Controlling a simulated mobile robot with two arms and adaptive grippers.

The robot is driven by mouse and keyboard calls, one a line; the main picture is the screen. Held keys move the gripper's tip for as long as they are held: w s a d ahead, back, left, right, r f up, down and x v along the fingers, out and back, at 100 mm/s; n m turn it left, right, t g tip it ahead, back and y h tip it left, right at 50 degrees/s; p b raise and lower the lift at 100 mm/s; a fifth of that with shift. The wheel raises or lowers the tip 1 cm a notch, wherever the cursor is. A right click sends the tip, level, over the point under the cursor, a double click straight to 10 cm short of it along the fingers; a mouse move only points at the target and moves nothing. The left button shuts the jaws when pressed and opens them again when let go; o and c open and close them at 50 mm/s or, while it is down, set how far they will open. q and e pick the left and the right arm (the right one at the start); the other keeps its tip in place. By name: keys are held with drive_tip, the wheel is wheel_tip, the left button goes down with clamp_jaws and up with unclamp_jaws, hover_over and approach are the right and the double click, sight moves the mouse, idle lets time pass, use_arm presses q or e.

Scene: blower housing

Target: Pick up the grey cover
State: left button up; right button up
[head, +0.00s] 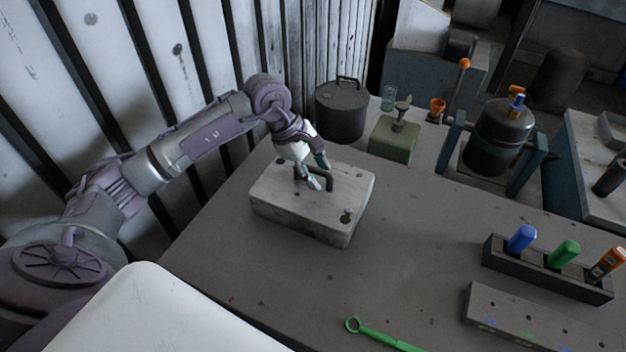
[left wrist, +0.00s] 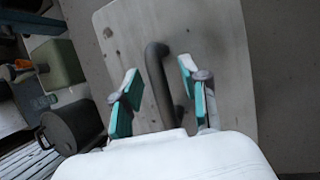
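The grey cover (head: 350,190) is a thick, worn, box-like block with a dark bent handle (left wrist: 158,72) on top. It lies flat on the table in the head view, and its top fills the middle of the left wrist view (left wrist: 215,35). My left gripper (head: 318,172) is just over the cover at the handle. In the left wrist view its two teal-padded fingers (left wrist: 158,68) are apart, one on each side of the handle, with gaps visible. It holds nothing. My right gripper is not in view.
A dark lidded pot (head: 342,112) and a greenish block (head: 393,140) stand behind the cover. A motor-like unit in a blue stand (head: 500,135) is farther right. The table between is clear.

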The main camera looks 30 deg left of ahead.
use_arm(q)
clamp_jaws()
drive_tip(key=shift+r, duration=0.1)
drive_tip(key=shift+w+r, duration=0.1)
drive_tip(key=shift+r, duration=0.35)
wheel_tip(320, 180, up, 3)
drive_tip(key=shift+f+b, duration=0.2)
drive_tip(key=shift+b, duration=0.65)
drive_tip(key=d+r+b, duration=0.3)
drive_tip(key=d+r, duration=0.4)
drive_tip(key=d, duration=0.4)
wheel_tip(320, 180, up, 8)
drive_tip(key=p, duration=0.5)
drive_tip(key=shift+s+d+r, duration=0.2)
drive_tip(key=shift+s+d, duration=0.1)
drive_tip(key=shift+s, duration=0.05)
